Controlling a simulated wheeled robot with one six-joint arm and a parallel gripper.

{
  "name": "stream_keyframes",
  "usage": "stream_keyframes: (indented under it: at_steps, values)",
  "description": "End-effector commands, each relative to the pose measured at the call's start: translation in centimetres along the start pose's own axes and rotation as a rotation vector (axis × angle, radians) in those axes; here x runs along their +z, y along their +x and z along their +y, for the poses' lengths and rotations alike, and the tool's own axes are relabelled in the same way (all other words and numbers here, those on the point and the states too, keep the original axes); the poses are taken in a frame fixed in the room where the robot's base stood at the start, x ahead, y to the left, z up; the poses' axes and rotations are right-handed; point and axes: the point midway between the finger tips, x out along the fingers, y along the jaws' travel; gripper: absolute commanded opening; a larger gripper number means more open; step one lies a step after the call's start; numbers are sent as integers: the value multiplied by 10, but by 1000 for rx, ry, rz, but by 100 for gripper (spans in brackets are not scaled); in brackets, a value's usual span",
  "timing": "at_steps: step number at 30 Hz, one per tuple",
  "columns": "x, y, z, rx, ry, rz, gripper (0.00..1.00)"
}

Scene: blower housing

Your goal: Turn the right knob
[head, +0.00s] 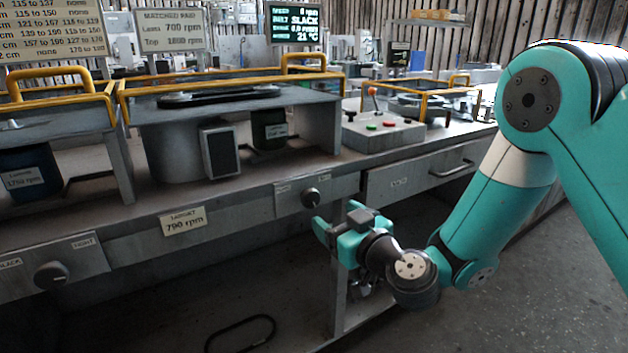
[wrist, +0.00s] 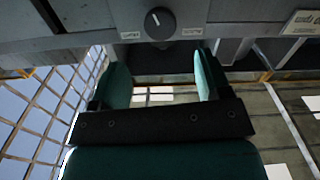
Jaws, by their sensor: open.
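The right knob (head: 311,197) is a dark round knob on the front panel of the bench, with small labels beside it. It also shows in the wrist view (wrist: 159,23), at the top centre, with a pale pointer line on its face. My gripper (head: 338,222) is in front of the panel, slightly below and right of the knob. In the wrist view my gripper (wrist: 160,68) has its two teal fingers spread wide with nothing between them. The knob appears beyond the fingertips, apart from them. A second dark knob (head: 51,275) is on the panel at the far left.
A yellow-railed bench top (head: 235,92) stands above the panel. A control box (head: 383,131) with red and green buttons and a lever stands to the right. A drawer (head: 420,173) with a handle is below it. A "790 rpm" plate (head: 184,220) hangs left of the knob.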

Motion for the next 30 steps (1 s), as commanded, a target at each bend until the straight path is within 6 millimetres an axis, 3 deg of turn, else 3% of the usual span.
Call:
stream_keyframes:
  at_steps: [1, 18, 30]
  values:
    - [-8, 7, 0, -1, 0, -1, 71]
    - [-6, 71, -1, -5, -2, -1, 71]
    - [0, 87, 0, -1, 0, 0, 71]
